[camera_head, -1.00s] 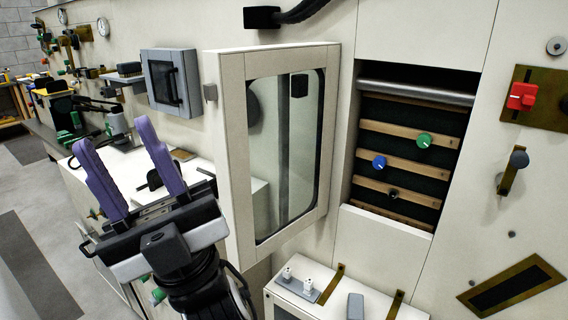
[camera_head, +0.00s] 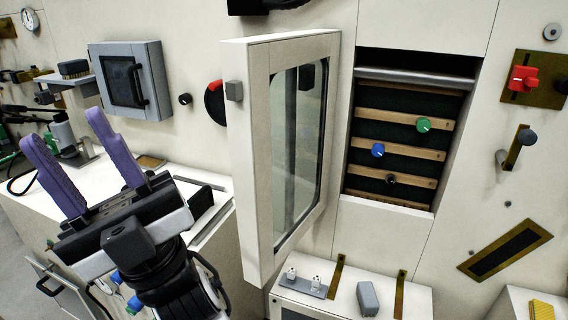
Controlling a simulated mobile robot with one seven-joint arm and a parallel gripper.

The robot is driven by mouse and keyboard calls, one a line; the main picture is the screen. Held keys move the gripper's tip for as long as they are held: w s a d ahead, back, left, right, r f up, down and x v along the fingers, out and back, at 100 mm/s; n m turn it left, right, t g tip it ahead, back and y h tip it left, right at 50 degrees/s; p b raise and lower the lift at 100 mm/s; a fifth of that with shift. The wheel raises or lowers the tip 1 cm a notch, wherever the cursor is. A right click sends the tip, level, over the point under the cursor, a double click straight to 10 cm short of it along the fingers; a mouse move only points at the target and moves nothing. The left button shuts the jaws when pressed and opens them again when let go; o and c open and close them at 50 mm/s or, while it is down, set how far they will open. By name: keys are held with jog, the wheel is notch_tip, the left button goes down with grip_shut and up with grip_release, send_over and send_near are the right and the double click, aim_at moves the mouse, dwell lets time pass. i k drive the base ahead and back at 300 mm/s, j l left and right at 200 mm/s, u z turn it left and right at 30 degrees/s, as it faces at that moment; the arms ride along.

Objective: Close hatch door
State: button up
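The hatch door (camera_head: 262,160) is a cream frame with a dark-edged window, swung out from the wall and standing wide open. It carries a small grey block (camera_head: 234,91) on its left edge. The hatch opening (camera_head: 398,170) to its right shows wooden slats with a green, a blue and a black knob. My gripper (camera_head: 68,132), with two purple fingers, is left of the door, apart from it. Its fingers are spread and nothing is between them.
A grey cabinet (camera_head: 132,78) with a dark window is on the wall behind my gripper. A white counter (camera_head: 110,190) runs below it. A low white box (camera_head: 345,299) stands beneath the hatch opening. A red switch (camera_head: 522,77) is at right.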

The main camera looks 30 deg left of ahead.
aim_at(250, 65)
jog(key=k+j+z, duration=0.1)
jog(key=j, duration=0.35)
jog(key=k+j+z, duration=0.1)
jog(key=j, duration=0.3)
jog(key=k+j+z, duration=0.1)
jog(key=j, duration=0.3)
jog(key=k+j+z, duration=0.1)
jog(key=j, duration=0.3)
jog(key=k+j+z, duration=0.1)
jog(key=j, duration=0.3)
jog(key=k+j+z, duration=0.1)
jog(key=k+j, duration=0.15)
jog(key=k+j+z, duration=0.1)
jog(key=j, duration=0.4)
jog(key=i+l+u, duration=0.15)
jog(key=l+u, duration=0.15)
jog(key=l, duration=0.25)
jog(key=i, duration=0.5)
